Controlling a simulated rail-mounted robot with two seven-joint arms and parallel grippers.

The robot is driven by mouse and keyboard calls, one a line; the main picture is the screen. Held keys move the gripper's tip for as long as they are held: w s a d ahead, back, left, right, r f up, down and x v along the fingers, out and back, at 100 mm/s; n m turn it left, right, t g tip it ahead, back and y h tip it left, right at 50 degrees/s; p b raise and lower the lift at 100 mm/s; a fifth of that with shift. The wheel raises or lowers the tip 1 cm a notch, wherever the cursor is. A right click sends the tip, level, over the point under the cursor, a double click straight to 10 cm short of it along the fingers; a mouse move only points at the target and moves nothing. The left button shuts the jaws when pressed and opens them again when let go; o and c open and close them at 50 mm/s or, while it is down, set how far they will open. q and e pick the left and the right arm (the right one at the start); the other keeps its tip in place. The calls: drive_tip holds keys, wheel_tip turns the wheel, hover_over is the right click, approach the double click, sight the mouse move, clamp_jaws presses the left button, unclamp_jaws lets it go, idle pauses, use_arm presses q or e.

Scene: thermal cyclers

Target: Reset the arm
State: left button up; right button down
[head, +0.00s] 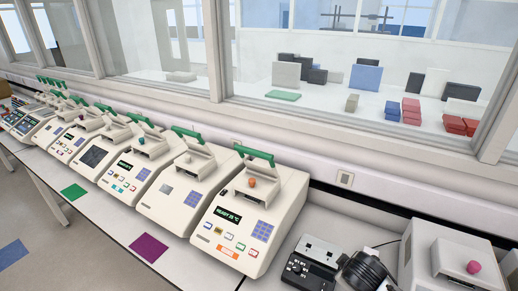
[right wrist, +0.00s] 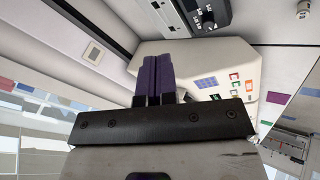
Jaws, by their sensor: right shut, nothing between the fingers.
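My right gripper (right wrist: 157,62) shows in the right wrist view, its two purple fingers together with nothing between them. A cream thermal cycler stands behind the fingers (right wrist: 192,62), with a blue keypad and coloured buttons. I cannot tell how far the fingers are from it. In the head view neither gripper can be made out. The nearest cycler (head: 240,222) there has its green-handled lid raised, an orange knob under the lid and a display that reads READY.
More cyclers (head: 180,190) with raised lids run to the left along the bench. A black-and-white device (head: 310,262), a black rounded object (head: 365,272) and a cream box with a pink knob (head: 450,260) stand at right. A glass partition (head: 160,40) rises behind.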

drive_tip(key=s+a+r+m+t+y+p, duration=0.15)
drive_tip(key=s+a+r+t, duration=0.35)
drive_tip(key=s+r, duration=0.5)
drive_tip(key=s+f+m+g+p, duration=0.1)
drive_tip(key=s+f+g, duration=0.1)
drive_tip(key=s+f, duration=0.3)
drive_tip(key=s+f+m+g+p, duration=0.1)
drive_tip(key=s+f, duration=0.4)
drive_tip(key=s, duration=0.8)
drive_tip(key=s+f+m+g+p, duration=0.2)
drive_tip(key=s+f+g+p, duration=0.1)
drive_tip(key=s, duration=0.6)
drive_tip(key=shift+d+f+g+y, duration=0.3)
drive_tip(key=shift+f+g+y, duration=0.15)
drive_tip(key=shift+f+g, duration=0.45)
drive_tip(key=shift+s, duration=0.1)
